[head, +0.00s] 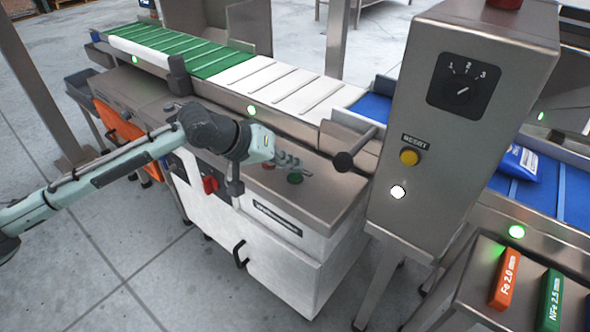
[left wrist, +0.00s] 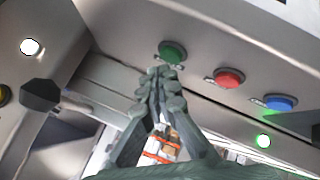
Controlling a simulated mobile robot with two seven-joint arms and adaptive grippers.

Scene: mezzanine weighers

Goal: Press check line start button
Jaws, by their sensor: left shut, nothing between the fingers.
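A green push button (head: 295,178) is on the top of the white and steel cabinet (head: 270,265) beside the conveyor. In the left wrist view the green button (left wrist: 172,52) heads a row with a red button (left wrist: 228,78) and a blue button (left wrist: 280,103). Their small labels are unreadable. My left gripper (head: 290,160) is shut and empty, close to the green button. In the left wrist view its fingertips (left wrist: 163,73) appear just below the green button; I cannot tell whether they touch it. In the head view the gripper hides part of the row. My right gripper is not in view.
A steel control box (head: 430,215) with a dial (head: 463,83), a yellow reset button (head: 409,157) and a lit white lamp (head: 398,192) stands right of the gripper. A black knob on a rod (head: 343,161) juts out between them. A red switch (head: 210,185) is on the cabinet front.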

